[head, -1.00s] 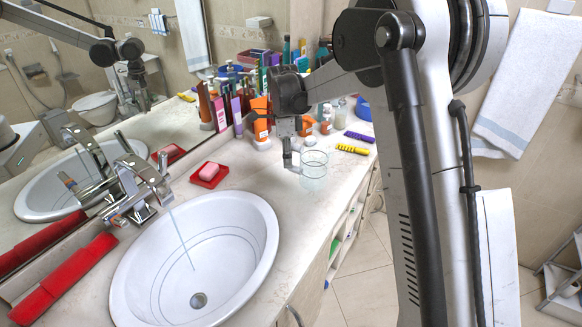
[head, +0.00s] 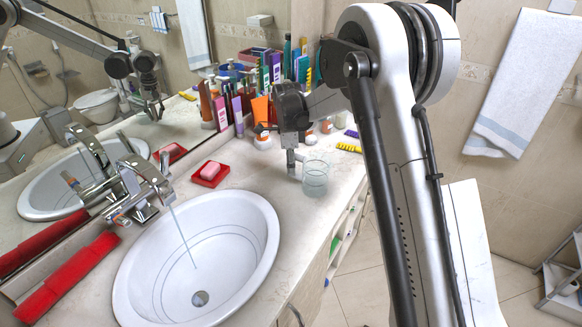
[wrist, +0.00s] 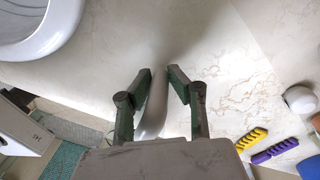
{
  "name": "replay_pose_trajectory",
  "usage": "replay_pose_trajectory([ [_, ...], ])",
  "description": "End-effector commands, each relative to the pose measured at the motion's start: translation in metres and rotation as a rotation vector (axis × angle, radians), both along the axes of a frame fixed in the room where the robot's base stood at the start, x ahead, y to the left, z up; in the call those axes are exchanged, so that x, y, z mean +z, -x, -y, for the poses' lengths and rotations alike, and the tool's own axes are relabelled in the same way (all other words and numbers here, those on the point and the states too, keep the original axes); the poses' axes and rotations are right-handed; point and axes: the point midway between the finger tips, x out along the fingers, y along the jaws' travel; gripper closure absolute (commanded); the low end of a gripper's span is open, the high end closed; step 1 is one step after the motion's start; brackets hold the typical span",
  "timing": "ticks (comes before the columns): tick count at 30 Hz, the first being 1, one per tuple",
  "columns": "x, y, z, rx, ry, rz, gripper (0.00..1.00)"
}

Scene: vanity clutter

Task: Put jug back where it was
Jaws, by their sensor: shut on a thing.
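The jug (head: 315,179) is clear, see-through and upright, near the counter's front edge, right of the sink in the head view. I cannot tell whether its base touches the counter. My gripper (head: 292,170) is at the jug's left side and shut on it. In the wrist view, my gripper's two green-grey fingers (wrist: 157,72) stand on either side of a pale curved part of the jug (wrist: 153,108). The exact contact is hard to see because the jug is so clear.
The white sink (head: 150,270) has water running from its faucet (head: 140,185). A red soap dish (head: 209,175) lies behind it. Bottles and tubes (head: 240,100) crowd the back. Yellow (wrist: 252,139) and purple (wrist: 274,151) combs lie farther right. Bare counter surrounds the jug.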

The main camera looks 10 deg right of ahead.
Motion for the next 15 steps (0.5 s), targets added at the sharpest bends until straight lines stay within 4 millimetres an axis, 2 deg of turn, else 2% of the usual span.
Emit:
replay_pose_trajectory([
  [2, -0.0033, 0.0, 0.0, 0.0, 0.0, 0.0, 1.0],
  [3, -0.0031, -0.0001, -0.0001, 0.0, 0.0, 0.0, 0.8],
  [7, -0.0023, -0.0001, 0.0, 0.0, 0.0, 0.0, 0.63],
  [15, -0.0015, 0.0, 0.0, 0.0, 0.0, 0.0, 0.63],
])
